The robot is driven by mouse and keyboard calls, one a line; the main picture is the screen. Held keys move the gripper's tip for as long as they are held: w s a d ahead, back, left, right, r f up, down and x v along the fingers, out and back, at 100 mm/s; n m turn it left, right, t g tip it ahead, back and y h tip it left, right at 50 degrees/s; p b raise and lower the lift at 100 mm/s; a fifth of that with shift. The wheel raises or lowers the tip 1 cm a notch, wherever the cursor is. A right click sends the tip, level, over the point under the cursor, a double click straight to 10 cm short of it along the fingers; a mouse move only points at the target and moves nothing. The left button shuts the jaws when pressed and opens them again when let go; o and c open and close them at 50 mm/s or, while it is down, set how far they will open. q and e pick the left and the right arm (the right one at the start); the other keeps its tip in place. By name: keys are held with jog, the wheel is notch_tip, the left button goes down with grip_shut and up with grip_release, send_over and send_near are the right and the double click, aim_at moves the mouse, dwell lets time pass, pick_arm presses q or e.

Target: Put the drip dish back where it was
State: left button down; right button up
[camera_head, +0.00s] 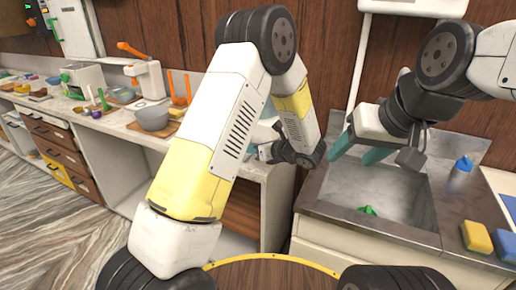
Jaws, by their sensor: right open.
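I cannot pick out the drip dish for certain in the head view. My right gripper (358,154) hangs over the metal sink (395,190), with its two teal fingers apart and nothing seen between them. My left gripper (258,150) is at the counter's right end, mostly hidden behind my own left arm. Only a bit of its teal fingertips shows, so its opening and anything in it cannot be made out.
A small green object (367,210) lies in the sink. A blue-capped bottle (463,164), yellow sponge (476,238) and blue sponge (506,244) sit to its right. A grey bowl (153,118), white mixer (150,80) and several small items crowd the left counter (120,125).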

pick_arm(q)
jog(key=shift+w+d, duration=0.35)
jog(key=shift+w, duration=0.15)
jog(key=shift+w+d+f, duration=0.15)
jog(key=shift+w+f, duration=0.05)
jog(key=shift+f, duration=1.8)
jog(key=c, duration=1.4)
grip_release()
